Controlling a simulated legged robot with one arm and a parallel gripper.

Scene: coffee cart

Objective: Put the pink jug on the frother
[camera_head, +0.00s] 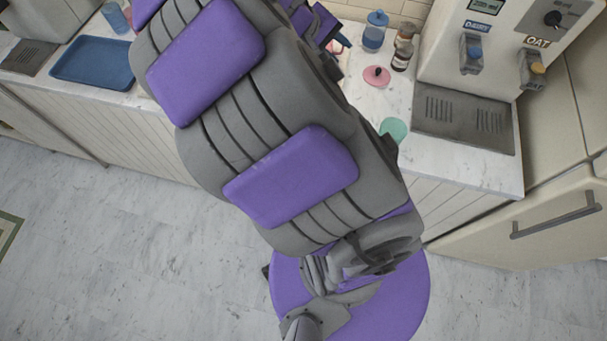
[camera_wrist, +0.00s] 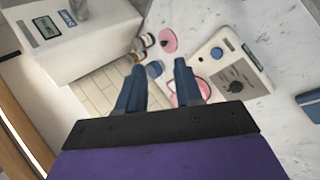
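The pink jug (camera_wrist: 201,87) is partly hidden behind my right finger in the wrist view, with parts of its pink rim showing. In the head view only a pink edge (camera_head: 339,42) shows beside my arm. A white box with a dark knob (camera_wrist: 250,99), which looks like the frother, lies right beside the jug in the wrist view; my arm hides it in the head view. My gripper (camera_wrist: 158,78) has its two blue fingers apart, with the right one overlapping the jug. I cannot tell whether it touches the jug. Nothing shows held between the fingers.
The oat dispenser (camera_head: 535,47) with a drip tray (camera_head: 463,119) is at right. A blue tray (camera_head: 92,62) lies at left.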

